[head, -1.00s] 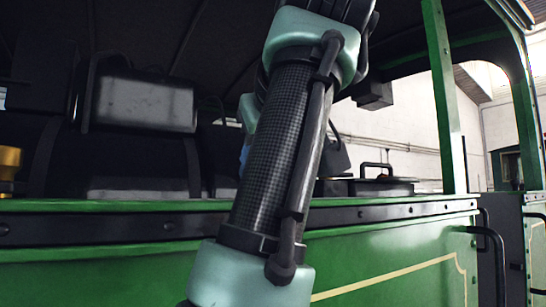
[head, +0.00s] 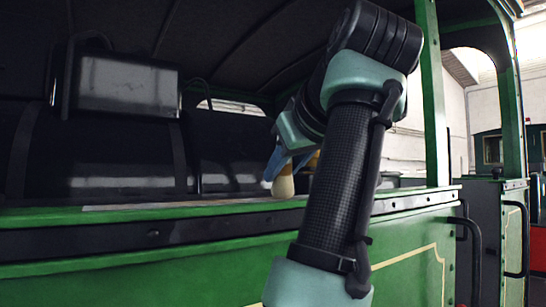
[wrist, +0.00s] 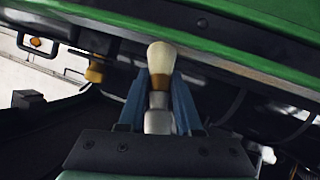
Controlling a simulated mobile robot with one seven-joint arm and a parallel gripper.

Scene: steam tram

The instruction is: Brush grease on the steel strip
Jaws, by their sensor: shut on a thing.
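My gripper (head: 278,162) has blue fingers and is shut on a brush. The brush (head: 284,186) points down, its cream bristles at the green ledge, near the right end of a thin pale strip (head: 150,205) lying along the ledge top. This looks like the steel strip. I cannot tell whether the bristles touch it. In the wrist view the brush (wrist: 160,58) stands between both fingers (wrist: 160,90), with a brass-coloured band below the bristles. The strip is not clear in the wrist view. My arm hides part of the ledge in the head view. No grease is clearly visible.
The green ledge (head: 235,212) runs across the tram side, with a dark band below it. A dark machine with a grey box (head: 128,88) stands behind it. A green post (head: 431,110) rises right of my arm. A brass-coloured part (wrist: 95,73) shows in the wrist view.

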